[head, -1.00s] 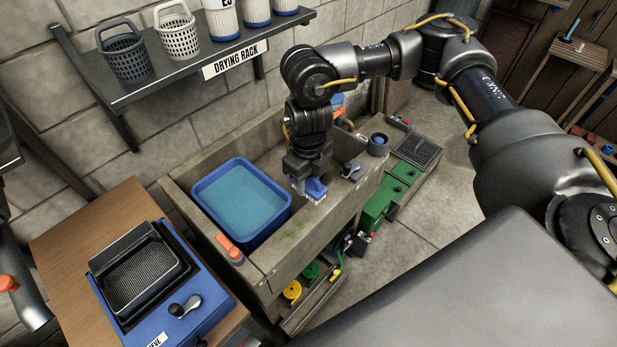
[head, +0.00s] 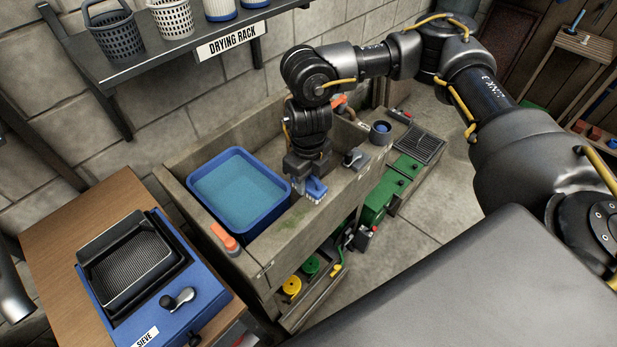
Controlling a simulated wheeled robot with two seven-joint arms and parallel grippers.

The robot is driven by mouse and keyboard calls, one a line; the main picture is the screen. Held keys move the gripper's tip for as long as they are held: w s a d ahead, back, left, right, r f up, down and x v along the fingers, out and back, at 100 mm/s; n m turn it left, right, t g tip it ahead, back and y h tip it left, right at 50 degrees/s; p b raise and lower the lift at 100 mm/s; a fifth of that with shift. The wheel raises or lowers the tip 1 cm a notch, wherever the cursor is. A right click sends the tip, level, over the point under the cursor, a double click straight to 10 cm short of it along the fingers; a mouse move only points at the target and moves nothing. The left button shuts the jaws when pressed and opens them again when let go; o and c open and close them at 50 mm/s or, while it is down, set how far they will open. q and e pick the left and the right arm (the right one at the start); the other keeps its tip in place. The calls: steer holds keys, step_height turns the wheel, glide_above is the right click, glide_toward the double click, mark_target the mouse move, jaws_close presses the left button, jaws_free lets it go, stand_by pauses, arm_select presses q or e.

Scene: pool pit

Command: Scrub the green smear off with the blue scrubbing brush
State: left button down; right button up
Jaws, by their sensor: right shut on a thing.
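My right gripper (head: 302,182) points down over the stone trough and is shut on the blue scrubbing brush (head: 316,187). The brush has a blue back and pale bristles that face down. It is at the trough's front ledge; I cannot tell whether the bristles touch it. The green smear (head: 291,218) is a faint patch on the stone ledge, just below and left of the brush in the picture. The brush does not cover the visible part of the smear. My left gripper is not in view.
A blue tub of water (head: 240,190) sits in the trough (head: 262,262), left of my gripper. An orange-handled tool (head: 224,236) lies on the left rim. A blue sieve box (head: 165,290) stands on the wooden table. A drying rack (head: 190,45) hangs above.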

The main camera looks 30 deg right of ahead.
mark_target(311, 176)
steer(key=n, duration=0.2)
steer(key=r+n, duration=0.1)
steer(key=n, duration=0.1)
steer(key=r+n, duration=0.1)
steer(key=n, duration=0.2)
steer(key=shift+a, duration=0.2)
steer(key=n, duration=0.2)
steer(key=r+n, duration=0.1)
steer(key=n, duration=0.1)
steer(key=r+n, duration=0.1)
steer(key=n, duration=0.2)
steer(key=shift+s, duration=0.1)
steer(key=n, duration=0.2)
steer(key=r+n, duration=0.1)
steer(key=n, duration=0.4)
steer(key=shift+s+r, duration=0.15)
steer(key=shift+r, duration=0.15)
steer(key=n, duration=0.3)
steer(key=r+n, duration=0.1)
steer(key=n, duration=0.1)
steer(key=shift+s+d+r, duration=0.1)
steer(key=shift+s+d, duration=0.15)
